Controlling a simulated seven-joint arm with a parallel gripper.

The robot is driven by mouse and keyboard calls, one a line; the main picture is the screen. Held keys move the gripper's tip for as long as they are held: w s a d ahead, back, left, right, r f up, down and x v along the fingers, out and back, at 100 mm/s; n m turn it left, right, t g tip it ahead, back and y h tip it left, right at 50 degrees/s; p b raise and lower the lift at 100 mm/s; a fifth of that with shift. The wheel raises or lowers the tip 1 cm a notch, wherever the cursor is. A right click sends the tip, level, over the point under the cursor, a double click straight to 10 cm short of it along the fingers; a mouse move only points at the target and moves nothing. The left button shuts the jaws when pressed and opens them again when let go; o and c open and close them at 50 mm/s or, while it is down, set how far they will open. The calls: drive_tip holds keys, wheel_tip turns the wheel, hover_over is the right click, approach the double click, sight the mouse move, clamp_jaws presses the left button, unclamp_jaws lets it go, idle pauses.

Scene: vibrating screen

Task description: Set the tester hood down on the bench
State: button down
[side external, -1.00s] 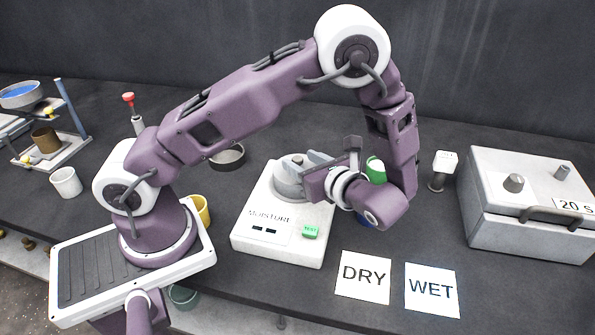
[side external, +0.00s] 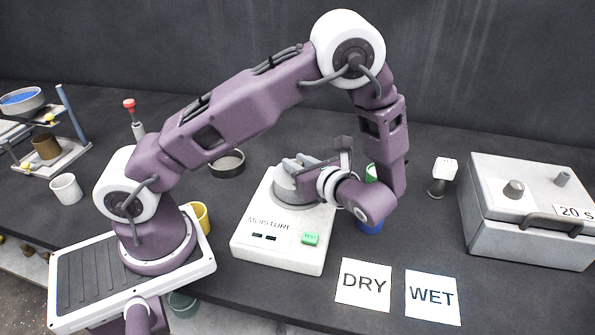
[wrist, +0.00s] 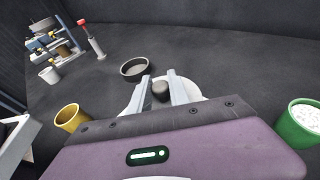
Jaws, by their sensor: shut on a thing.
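The tester hood (side external: 284,188) is a round grey cover with a dark knob (wrist: 161,91) on top. It sits on the white moisture tester (side external: 262,225), which has a green button at its front; no gap shows beneath the hood. My gripper (side external: 296,162) reaches in from the right above the hood. In the wrist view its two pale fingers (wrist: 161,88) flank the knob and are shut on it. My gripper hides part of the hood. The bench (side external: 420,235) is dark grey.
A dark round pan (side external: 227,165) and yellow cup (side external: 201,216) are left of the tester. DRY (side external: 363,286) and WET (side external: 432,296) cards lie in front; a grey box (side external: 530,215) stands right.

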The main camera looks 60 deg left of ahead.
drive_tip(key=r, duration=0.9)
drive_tip(key=shift+s+a, duration=0.2)
drive_tip(key=shift+a, duration=0.1)
drive_tip(key=s+a+n+g+h, duration=0.1)
drive_tip(key=s+a+n+g, duration=0.35)
drive_tip(key=s+a, duration=0.8)
wheel_tip(320, 180, down, 11)
drive_tip(key=s+g, duration=0.1)
drive_tip(key=shift+s+d, duration=0.35)
drive_tip(key=shift+f, duration=0.25)
drive_tip(key=shift+f, duration=0.3)
drive_tip(key=c, duration=1.2)
unclamp_jaws()
drive_tip(key=shift+c, duration=0.2)
